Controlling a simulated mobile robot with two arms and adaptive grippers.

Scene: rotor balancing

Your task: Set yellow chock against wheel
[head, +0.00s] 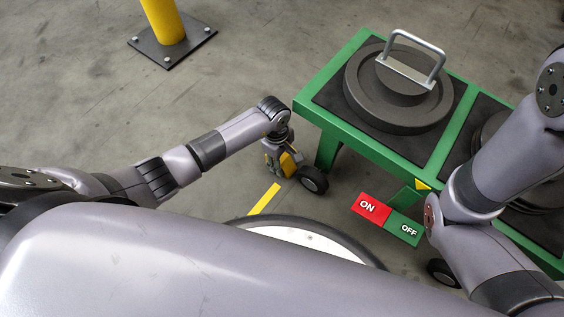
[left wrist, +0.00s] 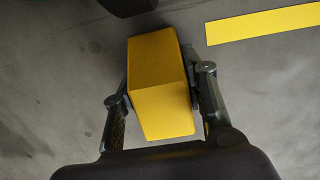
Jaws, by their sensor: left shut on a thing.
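The yellow chock (left wrist: 160,85) is a wedge-like block held between the two fingers of my left gripper (left wrist: 162,98) in the left wrist view. In the head view my left gripper (head: 280,165) points down near the floor, with part of the yellow chock (head: 288,163) showing in it. A black wheel (head: 313,180) of the green cart (head: 325,150) is just to the right of the chock. In the left wrist view a dark round edge at the top, likely the wheel (left wrist: 128,4), is close to the chock's far end. I cannot tell whether they touch. My right gripper is out of view.
A grey rotor disc with a metal handle (head: 400,85) sits on the cart. A red ON and green OFF panel (head: 387,218) is at its side. A second wheel (head: 442,272) is lower right. A yellow floor stripe (head: 264,199) lies nearby. A yellow post (head: 163,22) stands far back.

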